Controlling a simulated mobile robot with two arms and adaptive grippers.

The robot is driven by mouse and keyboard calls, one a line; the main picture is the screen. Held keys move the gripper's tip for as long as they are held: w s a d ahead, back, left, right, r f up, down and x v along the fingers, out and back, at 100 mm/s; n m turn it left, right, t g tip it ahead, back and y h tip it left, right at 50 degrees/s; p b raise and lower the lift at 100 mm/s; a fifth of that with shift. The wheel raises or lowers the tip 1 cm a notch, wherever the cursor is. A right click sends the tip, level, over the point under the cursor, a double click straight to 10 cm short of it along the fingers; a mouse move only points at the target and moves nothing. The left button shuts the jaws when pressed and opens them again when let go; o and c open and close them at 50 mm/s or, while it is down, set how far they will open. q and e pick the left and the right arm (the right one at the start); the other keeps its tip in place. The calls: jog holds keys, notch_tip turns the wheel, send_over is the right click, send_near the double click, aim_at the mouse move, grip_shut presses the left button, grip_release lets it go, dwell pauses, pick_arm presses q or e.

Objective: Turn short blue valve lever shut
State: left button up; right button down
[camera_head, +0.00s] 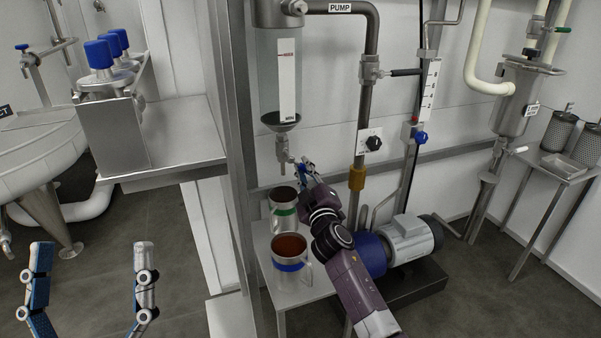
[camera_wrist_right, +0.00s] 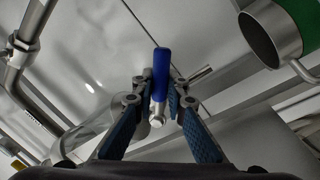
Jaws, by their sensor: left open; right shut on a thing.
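The short blue valve lever (camera_wrist_right: 160,68) shows in the right wrist view, standing between the fingertips of my right gripper (camera_wrist_right: 159,92). The gripper is shut on it. In the head view my right gripper (camera_head: 305,172) is at the small metal valve (camera_head: 283,150) under the glass cylinder (camera_head: 281,75). The fingers largely hide the lever there, so its exact angle is hard to tell. My left gripper (camera_head: 92,255) is open and empty at the lower left, far from the valve.
A green-banded mug (camera_head: 284,219) and a blue-banded mug with brown content (camera_head: 290,264) stand on a small table (camera_head: 296,294) below the valve. A pump motor (camera_head: 408,240) is to the right. A steel shelf (camera_head: 175,135) juts out at left.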

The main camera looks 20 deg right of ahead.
jog(key=shift+d+r+n+y, duration=0.3)
jog(key=shift+r+n, duration=0.1)
jog(key=shift+n, duration=0.7)
jog(key=n, duration=0.2)
jog(key=r+n+y+p, duration=0.1)
jog(key=n, duration=0.1)
jog(key=r+n, duration=0.1)
jog(key=n, duration=0.2)
jog(key=shift+d+r+t+y+p, duration=0.25)
jog(key=shift+d+t+y+p, duration=0.15)
pick_arm(q)
jog(key=w+f+g+y, duration=0.2)
jog(key=w+f+g, duration=0.3)
jog(key=f, duration=0.4)
jog(key=shift+w+d+f, duration=0.15)
jog(key=shift+w+d, duration=0.15)
jog(key=shift+w, duration=0.05)
pick_arm(e)
jog(key=shift+r+n, duration=0.15)
jog(key=shift+n, duration=0.35)
jog(key=c, duration=1.9)
grip_release()
jog(key=shift+a, duration=0.1)
jog(key=shift+c, duration=0.2)
jog(key=shift+s, duration=0.1)
